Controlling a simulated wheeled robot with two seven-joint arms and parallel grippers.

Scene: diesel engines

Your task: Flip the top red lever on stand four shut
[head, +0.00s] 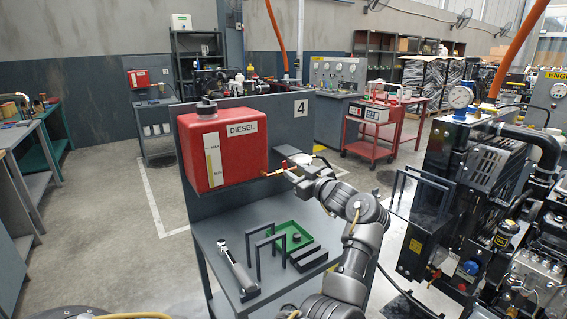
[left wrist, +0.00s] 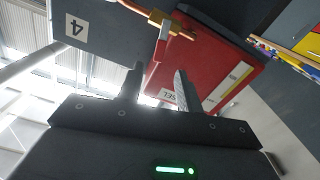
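Stand four (head: 300,107) carries a red DIESEL tank (head: 225,150), which also shows in the left wrist view (left wrist: 195,65). A brass valve (head: 268,175) sticks out at its lower right. In the left wrist view, the valve (left wrist: 158,17) has a short red lever (left wrist: 162,42) pointing down in the picture, toward my fingers. My left gripper (head: 292,170) is beside the valve and partly hides the lever in the head view. In the left wrist view, its fingers (left wrist: 158,74) are apart and empty, with the lever just beyond the fingertips. My right gripper is not in view.
Below the tank, a grey bench (head: 222,237) holds a green tray (head: 288,236), dark upright handles and a silver-and-black tool (head: 235,268). A black engine unit with a gauge (head: 460,97) stands at the right. A red cart (head: 372,148) is behind. Open floor lies left of the stand.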

